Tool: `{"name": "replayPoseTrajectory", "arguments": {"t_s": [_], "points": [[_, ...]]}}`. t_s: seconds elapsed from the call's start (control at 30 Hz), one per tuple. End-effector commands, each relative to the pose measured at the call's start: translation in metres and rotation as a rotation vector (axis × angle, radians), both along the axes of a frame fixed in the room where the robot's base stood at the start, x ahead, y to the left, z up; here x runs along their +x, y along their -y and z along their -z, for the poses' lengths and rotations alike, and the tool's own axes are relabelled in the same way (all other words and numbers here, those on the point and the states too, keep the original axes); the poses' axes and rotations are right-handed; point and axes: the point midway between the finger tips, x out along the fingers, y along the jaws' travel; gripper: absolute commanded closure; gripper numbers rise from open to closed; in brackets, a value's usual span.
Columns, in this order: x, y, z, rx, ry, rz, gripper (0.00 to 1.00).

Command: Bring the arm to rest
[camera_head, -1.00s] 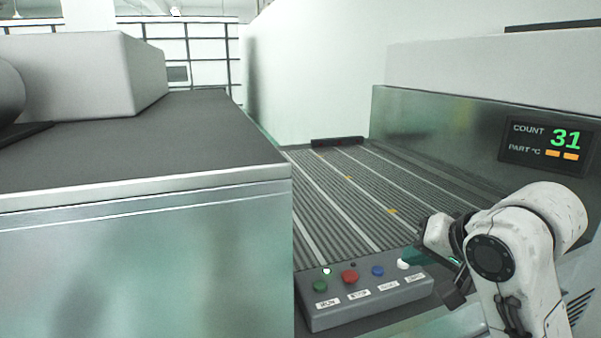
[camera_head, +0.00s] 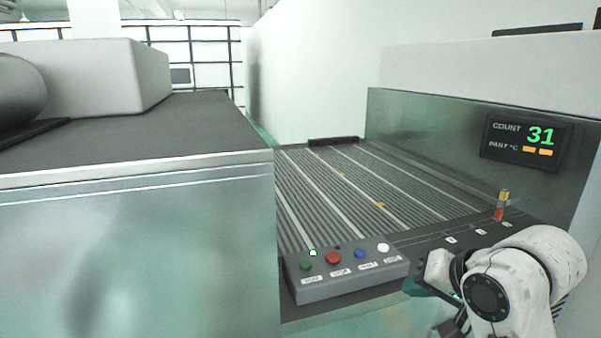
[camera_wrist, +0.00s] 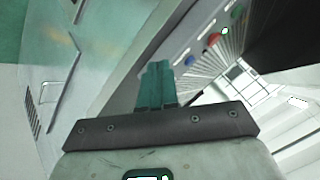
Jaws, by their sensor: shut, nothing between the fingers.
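My white arm stands folded at the lower right of the head view. My gripper (camera_wrist: 156,84) shows in the wrist view as two teal fingers pressed together, with nothing between them. In the head view the gripper is mostly hidden behind my arm; only a teal bit shows beside the wrist, just right of the button box. It is apart from the box as far as I can tell.
A grey button box (camera_head: 345,286) with green, red, blue and white buttons sits before a ribbed conveyor (camera_head: 345,190). A signal light (camera_head: 501,205) and a count display (camera_head: 519,143) reading 31 are at right. A steel cabinet (camera_head: 135,240) with dark top fills the left.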

Motion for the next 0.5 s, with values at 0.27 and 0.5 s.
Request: {"name": "replayPoseTrajectory", "arguments": {"t_s": [0.27,0.5], "points": [[-0.031,-0.003,0.066,-0.014,-0.056,-0.024,1.0],[-0.103,0.001,0.163,-0.085,-0.169,-0.06,1.0]]}}
